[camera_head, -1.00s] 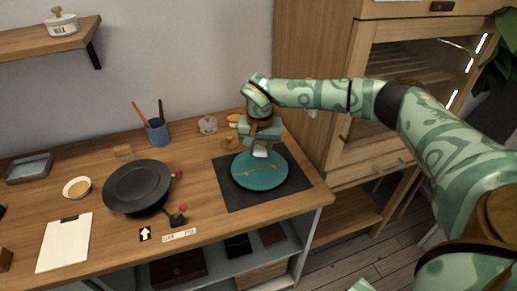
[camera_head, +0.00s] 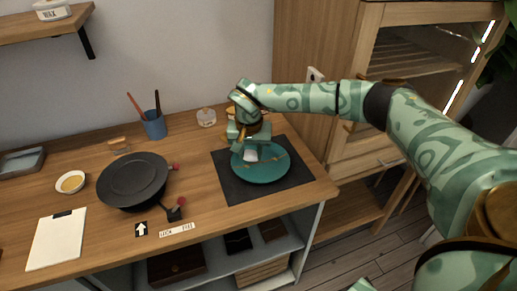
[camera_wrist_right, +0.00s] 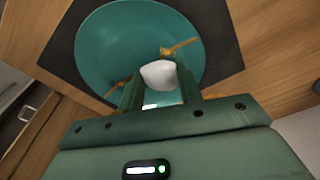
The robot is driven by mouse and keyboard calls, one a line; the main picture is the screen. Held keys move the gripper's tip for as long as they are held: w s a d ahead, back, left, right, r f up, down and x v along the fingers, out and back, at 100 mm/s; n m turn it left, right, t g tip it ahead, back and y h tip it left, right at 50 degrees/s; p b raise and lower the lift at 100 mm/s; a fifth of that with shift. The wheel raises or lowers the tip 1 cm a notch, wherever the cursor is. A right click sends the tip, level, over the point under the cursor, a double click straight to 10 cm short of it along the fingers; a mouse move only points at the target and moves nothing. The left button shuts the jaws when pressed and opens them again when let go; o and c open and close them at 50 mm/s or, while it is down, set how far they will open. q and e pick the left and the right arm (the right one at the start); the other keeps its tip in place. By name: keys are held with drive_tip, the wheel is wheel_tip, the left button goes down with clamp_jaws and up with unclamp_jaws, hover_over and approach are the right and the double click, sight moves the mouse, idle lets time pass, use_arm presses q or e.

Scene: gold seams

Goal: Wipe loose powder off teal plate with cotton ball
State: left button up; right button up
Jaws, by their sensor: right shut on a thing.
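The teal plate (camera_head: 272,172) lies on a dark square mat (camera_head: 232,188) at the right part of the counter. Gold seams cross it; the wrist view also shows the plate (camera_wrist_right: 120,40) with its gold seams. My right gripper (camera_head: 249,150) is over the plate's upper left part, shut on a white cotton ball (camera_head: 251,156). In the wrist view the cotton ball (camera_wrist_right: 158,74) sits between the fingertips, over the plate. I cannot tell whether it touches the surface. No loose powder can be made out. My left gripper is not in view.
A blue cup with brushes (camera_head: 155,127), a small lidded jar (camera_head: 206,117) and a shallow bowl (camera_head: 71,182) stand on the counter. A white sheet (camera_head: 57,238) lies at front left. A wooden cabinet (camera_head: 345,120) rises at the right.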

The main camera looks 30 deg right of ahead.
drive_tip(key=shift+a+f, duration=0.1)
drive_tip(key=shift+f, duration=0.75)
idle(0.3)
